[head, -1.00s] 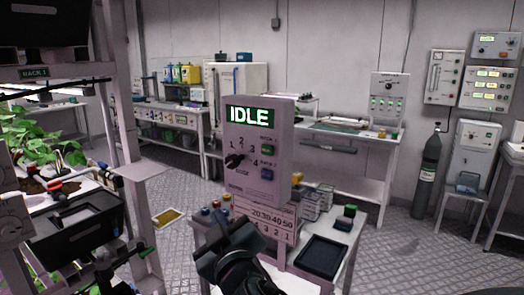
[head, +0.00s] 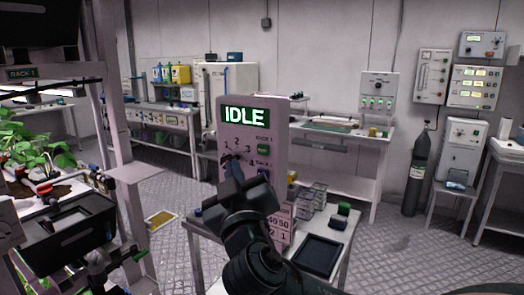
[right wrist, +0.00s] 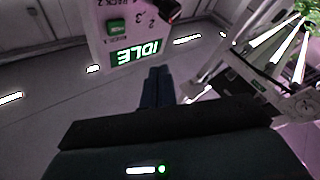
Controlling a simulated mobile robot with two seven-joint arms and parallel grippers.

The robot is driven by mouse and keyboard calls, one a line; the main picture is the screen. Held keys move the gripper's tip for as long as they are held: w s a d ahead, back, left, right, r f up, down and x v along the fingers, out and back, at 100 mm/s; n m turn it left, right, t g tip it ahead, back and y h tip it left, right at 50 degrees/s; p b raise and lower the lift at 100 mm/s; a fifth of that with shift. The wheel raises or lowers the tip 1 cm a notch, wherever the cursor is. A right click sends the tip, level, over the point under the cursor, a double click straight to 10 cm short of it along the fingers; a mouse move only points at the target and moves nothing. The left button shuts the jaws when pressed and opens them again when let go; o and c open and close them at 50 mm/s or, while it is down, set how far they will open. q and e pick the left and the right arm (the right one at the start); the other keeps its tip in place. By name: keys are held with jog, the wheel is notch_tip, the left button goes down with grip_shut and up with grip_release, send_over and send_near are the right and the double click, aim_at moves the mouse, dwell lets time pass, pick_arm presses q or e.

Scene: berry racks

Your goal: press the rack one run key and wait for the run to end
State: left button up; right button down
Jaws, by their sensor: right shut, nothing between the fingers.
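The control box (head: 270,185) stands upright on a small table, with a lit display (head: 246,115) that reads IDLE. The green key (head: 264,150), under a rack 1 label, is on the right of its face. A dial with numbers around it is on the left, mostly behind my right gripper (head: 231,162). The blue lower key is hidden by that gripper, which is shut and empty in front of the box. In the right wrist view the box is upside down, with the display (right wrist: 137,53) and green key (right wrist: 116,27) beyond the shut fingertips (right wrist: 158,72). I cannot tell whether they touch the box.
A dark tray (head: 317,256) and small blocks (head: 344,210) lie on the table right of the box. The plant rack (head: 112,120) is at the left. Open floor (head: 395,255) lies right of the table.

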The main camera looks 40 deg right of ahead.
aim_at(257, 147)
jog(key=shift+w+d+b, duration=0.15)
jog(key=shift+w+d, duration=0.3)
jog(key=shift+d, duration=0.7)
jog(key=shift+w+d+b, duration=0.1)
jog(key=shift+w+d, duration=0.4)
jog(key=shift+d, duration=0.6)
jog(key=shift+w+d+b, duration=0.15)
jog(key=shift+w+d, duration=0.3)
jog(key=shift+d, duration=0.7)
jog(key=shift+d, duration=0.1)
jog(key=shift+w+d, duration=0.15)
jog(key=shift+d, duration=0.1)
jog(key=shift+w+d+b, duration=0.15)
jog(key=shift+d+b, duration=0.25)
jog(key=shift+d, duration=0.05)
dwell(0.3)
jog(key=shift+s+a, duration=0.3)
jog(key=shift+a, duration=0.5)
